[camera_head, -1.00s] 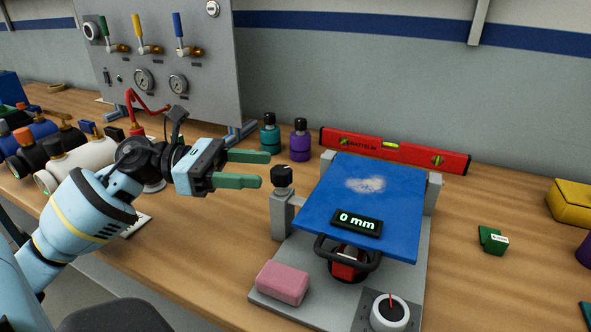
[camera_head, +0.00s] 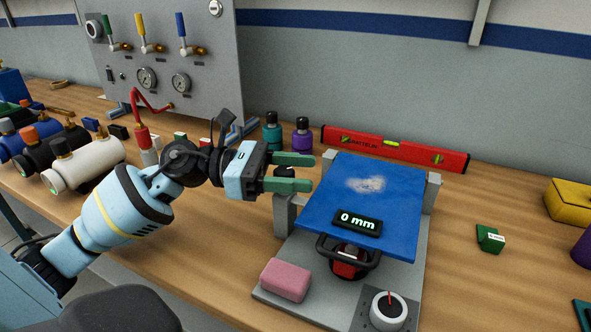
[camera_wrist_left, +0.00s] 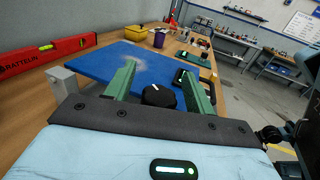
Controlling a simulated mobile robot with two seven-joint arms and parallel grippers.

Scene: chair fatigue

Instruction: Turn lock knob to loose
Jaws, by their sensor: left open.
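The lock knob is a black round knob with a white mark on top. It shows in the left wrist view (camera_wrist_left: 158,96) between my left gripper's two green fingers, and whether they touch it I cannot tell. In the head view my left gripper (camera_head: 297,172) is open, with its fingers on either side of the knob (camera_head: 284,171), which is partly hidden. The knob sits on a grey post (camera_head: 283,214) at the left of the blue plate (camera_head: 350,205). My right gripper is not in view.
A black display (camera_head: 358,222) on the plate reads 0 mm. A pink block (camera_head: 286,279) and a dial with a red pointer (camera_head: 388,309) are at the front of the grey base. A red level (camera_head: 395,150) lies behind. Bottles (camera_head: 301,140) stand behind the gripper.

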